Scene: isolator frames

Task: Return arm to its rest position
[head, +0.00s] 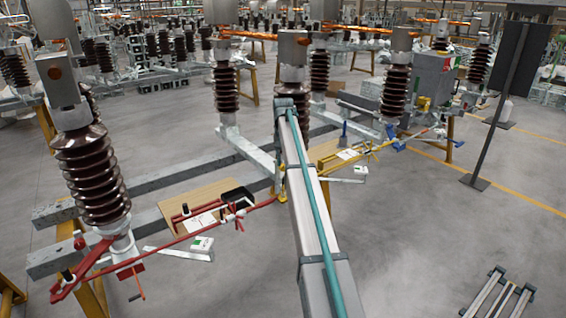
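My gripper is not in view, so I cannot see its fingers or whether it holds anything. A long pale beam with a teal line along it runs from the bottom edge up to the middle of the head view. I cannot tell whether it is part of my arm. It hides part of the middle of the isolator frame. The isolator frame carries brown ribbed insulators, one large at the left (90,175), one in the middle (292,88) and one at the right (394,92).
Red rods (180,238) reach out low at the left, near a black tray (238,196) on a tan board (175,206). A yellow linkage (355,152) lies right of centre. A dark panel on a post (495,75) stands at the right. Bare floor (430,240) is open at lower right.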

